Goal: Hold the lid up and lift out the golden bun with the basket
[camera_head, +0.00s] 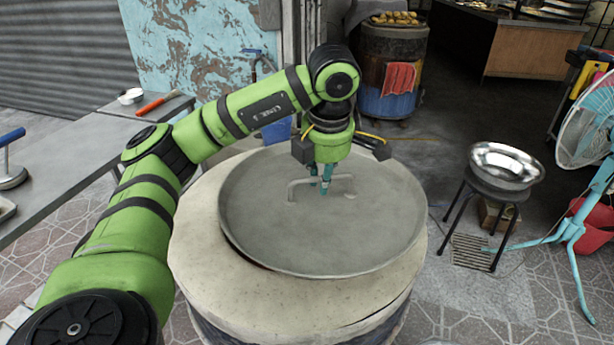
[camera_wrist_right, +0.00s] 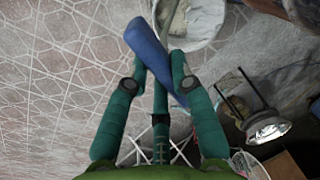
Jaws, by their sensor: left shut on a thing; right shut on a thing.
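A round grey lid (camera_head: 270,225) lies over the mouth of the pale barrel oven (camera_head: 215,275) in the head view. A dark gap shows under its lower-left edge. My left gripper (camera_head: 325,185) reaches down from above and is shut on the lid's bar handle (camera_head: 300,185). In the right wrist view, my right gripper (camera_wrist_right: 160,70) is shut on a blue handle (camera_wrist_right: 145,42), which lies slantwise between its fingers. No golden bun shows inside the oven; the lid hides the inside.
A metal bowl (camera_head: 505,163) sits on a black stand to the right, beside a turquoise fan (camera_head: 588,125). A grey worktop (camera_head: 70,165) is at the left. A blue barrel (camera_head: 390,75) with golden pieces on top stands behind. Paved floor lies free at the front right.

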